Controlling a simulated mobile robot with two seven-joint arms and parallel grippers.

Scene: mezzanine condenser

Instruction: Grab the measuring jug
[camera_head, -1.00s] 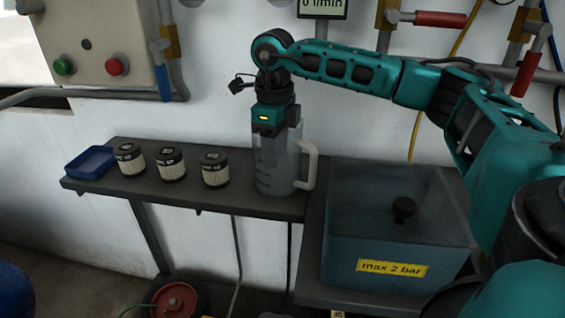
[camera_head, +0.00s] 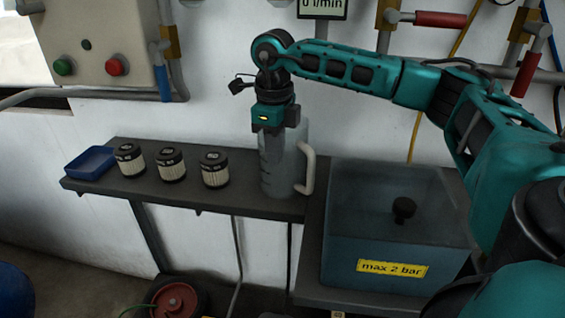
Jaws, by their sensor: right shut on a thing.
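The measuring jug (camera_head: 281,165) is a clear, greyish upright container with a pale handle on its right side. It is at the right end of the dark shelf (camera_head: 235,206); I cannot tell whether its base touches the shelf. My right gripper (camera_head: 276,128) comes down from above at the jug's top and is shut on it. The fingertips are hidden by the gripper body and the jug's rim. My left gripper is not in view.
Several things stand left of the jug: three black-capped filter cartridges (camera_head: 214,170) and a blue tray (camera_head: 91,163). A blue-grey tank (camera_head: 395,225) with a yellow "max 2 bar" label stands close on the right. A control box (camera_head: 95,42) hangs at upper left.

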